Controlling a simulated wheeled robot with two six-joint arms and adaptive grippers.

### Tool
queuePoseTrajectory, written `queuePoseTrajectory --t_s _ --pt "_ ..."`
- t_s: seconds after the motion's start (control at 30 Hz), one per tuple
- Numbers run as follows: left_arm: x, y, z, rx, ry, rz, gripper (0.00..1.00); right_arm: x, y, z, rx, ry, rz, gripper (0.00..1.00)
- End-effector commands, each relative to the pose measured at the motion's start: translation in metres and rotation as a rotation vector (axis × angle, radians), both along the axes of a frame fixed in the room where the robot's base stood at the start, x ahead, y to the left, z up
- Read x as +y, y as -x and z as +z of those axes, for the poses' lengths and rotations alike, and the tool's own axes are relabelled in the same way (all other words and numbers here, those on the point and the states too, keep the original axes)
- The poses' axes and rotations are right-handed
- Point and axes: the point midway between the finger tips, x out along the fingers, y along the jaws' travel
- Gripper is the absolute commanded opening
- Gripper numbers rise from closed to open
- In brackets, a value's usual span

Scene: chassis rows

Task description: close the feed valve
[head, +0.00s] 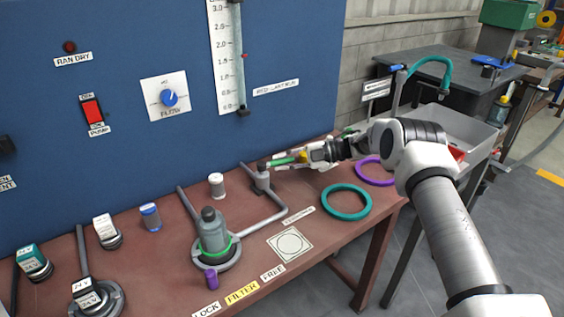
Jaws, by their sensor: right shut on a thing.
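The feed valve (262,181) is a grey fitting on the pipe at the back of the brown bench, near the blue panel. Its green lever (282,161) points right from the valve top, looking crosswise to the pipe run. My right gripper (301,157) reaches in from the right and is shut on the outer end of the lever. The fingers partly hide that end. My left gripper is not in view.
A grey filter housing (211,232) with a green ring stands left of the valve, joined by a pipe (271,220). A white-capped canister (216,186) stands close by. A square pad (290,259) lies in front.

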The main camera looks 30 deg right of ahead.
Motion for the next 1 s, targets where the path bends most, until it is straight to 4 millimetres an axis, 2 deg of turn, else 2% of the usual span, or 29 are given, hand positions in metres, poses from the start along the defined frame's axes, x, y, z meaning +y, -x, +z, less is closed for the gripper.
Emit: queuePoseTrajectory --t_s 0.03,0.07,0.1,0.37,0.47,0.57,0.8,1.0 --pt "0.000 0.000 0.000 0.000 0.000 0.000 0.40 0.002 0.001 -0.002 0.003 0.000 0.004 0.29" --pt "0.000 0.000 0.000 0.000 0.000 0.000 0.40 0.002 0.001 -0.002 0.003 0.000 0.004 0.40" --pt "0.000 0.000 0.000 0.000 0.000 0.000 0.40 0.002 0.001 -0.002 0.003 0.000 0.004 0.45" --pt "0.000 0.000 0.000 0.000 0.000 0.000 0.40 0.001 0.001 -0.001 0.001 0.001 0.002 0.45" --pt "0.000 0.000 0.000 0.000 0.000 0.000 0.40 -0.006 0.003 0.001 0.000 0.000 0.000 0.45" --pt "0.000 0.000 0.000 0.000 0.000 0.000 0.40 -0.021 0.009 0.005 0.000 0.000 -0.002 0.45" --pt "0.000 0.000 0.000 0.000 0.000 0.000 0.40 -0.075 0.034 0.017 0.000 0.001 -0.001 0.45" --pt "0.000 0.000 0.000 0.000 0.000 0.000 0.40 -0.102 0.047 0.024 0.002 0.001 0.003 0.45"
